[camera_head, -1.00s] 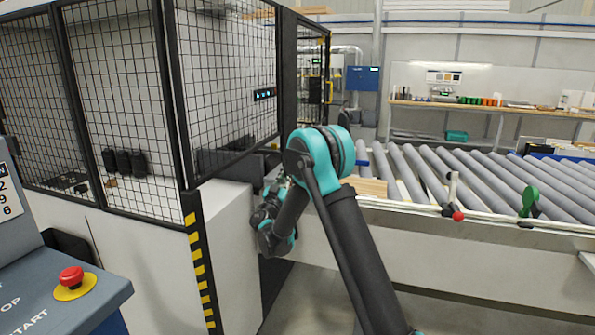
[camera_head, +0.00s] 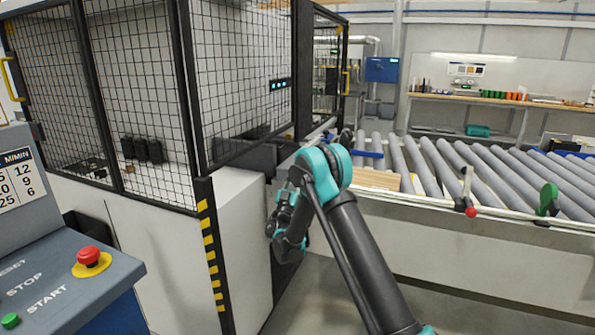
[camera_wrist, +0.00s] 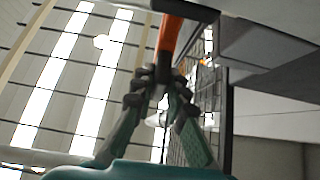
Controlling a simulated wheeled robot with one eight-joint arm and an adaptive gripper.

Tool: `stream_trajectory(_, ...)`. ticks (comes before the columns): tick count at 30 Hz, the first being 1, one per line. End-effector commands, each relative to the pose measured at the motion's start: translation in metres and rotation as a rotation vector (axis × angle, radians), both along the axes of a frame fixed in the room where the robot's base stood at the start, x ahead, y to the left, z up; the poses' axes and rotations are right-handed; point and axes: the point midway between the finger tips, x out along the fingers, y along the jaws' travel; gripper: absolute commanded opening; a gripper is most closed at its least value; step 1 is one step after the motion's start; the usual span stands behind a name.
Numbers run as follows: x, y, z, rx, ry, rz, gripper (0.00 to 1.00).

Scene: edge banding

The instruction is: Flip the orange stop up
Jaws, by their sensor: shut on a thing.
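The orange stop (camera_wrist: 170,38) shows in the wrist view as an orange bar at the top centre, running down into my gripper. My gripper (camera_wrist: 164,76) is shut on the lower end of this bar; its dark fingertips meet there. In the head view my folded arm stands between the fenced machine and the roller conveyor. There, my arm hides the fingertips, and I cannot make out the orange stop.
The fenced machine's white housing (camera_head: 240,240) is close on the left. The roller conveyor (camera_head: 475,173) runs to the right, with a wooden board (camera_head: 375,179) at its near end. A control panel (camera_head: 45,270) with a red button (camera_head: 90,256) stands front left.

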Motion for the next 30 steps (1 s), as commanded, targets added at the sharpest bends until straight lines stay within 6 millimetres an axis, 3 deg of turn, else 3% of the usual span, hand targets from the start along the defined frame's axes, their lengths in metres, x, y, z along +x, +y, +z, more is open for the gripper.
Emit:
stream_trajectory(4, 0.001, 0.0, 0.0, 0.001, 0.002, 0.0, 0.0)
stream_trajectory(5, 0.001, 0.0, 0.0, 0.001, 0.002, 0.0, 0.16)
stream_trajectory(10, 0.0, 0.0, 0.0, 0.001, 0.002, 0.0, 0.34)
stream_trajectory(20, -0.002, 0.001, -0.002, 0.001, 0.002, 0.001, 0.34)
stream_trajectory(30, -0.041, 0.014, -0.041, 0.001, 0.002, 0.002, 0.34)
